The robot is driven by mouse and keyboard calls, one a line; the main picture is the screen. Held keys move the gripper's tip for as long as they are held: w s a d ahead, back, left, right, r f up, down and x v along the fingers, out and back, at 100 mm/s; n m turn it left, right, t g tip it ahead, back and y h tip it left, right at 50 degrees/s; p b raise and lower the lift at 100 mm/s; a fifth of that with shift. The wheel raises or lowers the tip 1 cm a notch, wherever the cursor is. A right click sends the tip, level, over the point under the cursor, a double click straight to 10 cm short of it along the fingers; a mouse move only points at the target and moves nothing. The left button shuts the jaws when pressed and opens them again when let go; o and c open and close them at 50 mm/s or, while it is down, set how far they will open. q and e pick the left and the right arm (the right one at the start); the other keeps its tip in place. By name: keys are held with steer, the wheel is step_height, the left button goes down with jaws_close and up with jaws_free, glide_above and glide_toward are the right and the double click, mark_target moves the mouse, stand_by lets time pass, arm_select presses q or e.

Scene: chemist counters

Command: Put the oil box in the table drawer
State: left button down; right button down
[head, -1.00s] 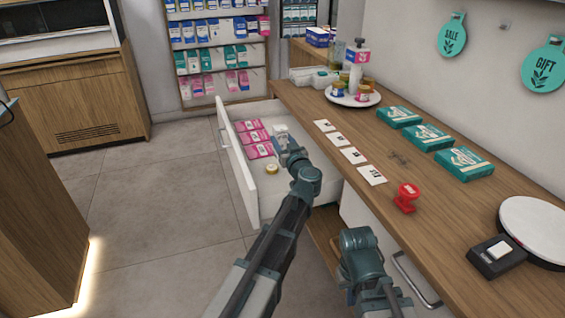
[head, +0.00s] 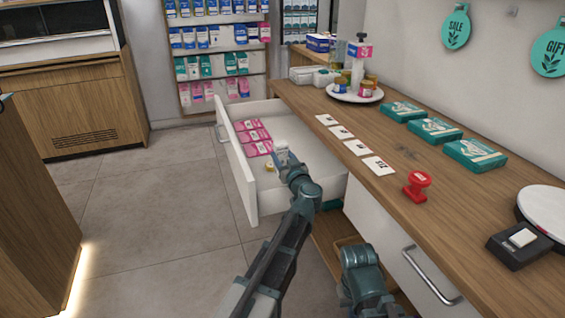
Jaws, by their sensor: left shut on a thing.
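The table drawer (head: 238,172) is pulled open under the wooden counter. My left gripper (head: 285,160) is over the inside of the drawer and shut on a small whitish thing (head: 281,148), seemingly the oil box; my wrist hides much of it. I cannot tell whether it touches the drawer floor. Several pink boxes (head: 253,136) lie in the drawer to the left of the gripper. A small yellowish jar (head: 269,166) is just left of the gripper. My right arm shows at the bottom, but its gripper is out of view.
On the counter (head: 440,220) are teal boxes (head: 433,129), white cards (head: 342,132), a red stamp (head: 417,184) and a round white tray (head: 355,97) with bottles. The right part of the drawer floor is clear.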

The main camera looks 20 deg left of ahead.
arm_select(q)
steer(key=shift+r, duration=0.1)
steer(key=shift+f+b, duration=0.6)
steer(key=shift+f, duration=0.05)
steer(key=shift+c, duration=1.5)
jaws_free()
steer(key=shift+r, duration=0.1)
steer(key=shift+r+p, duration=0.2)
steer(key=shift+p, duration=0.15)
steer(key=shift+r+p, duration=0.4)
steer(key=shift+r, duration=0.05)
steer(key=v, duration=1.2)
steer(key=shift+f, duration=0.1)
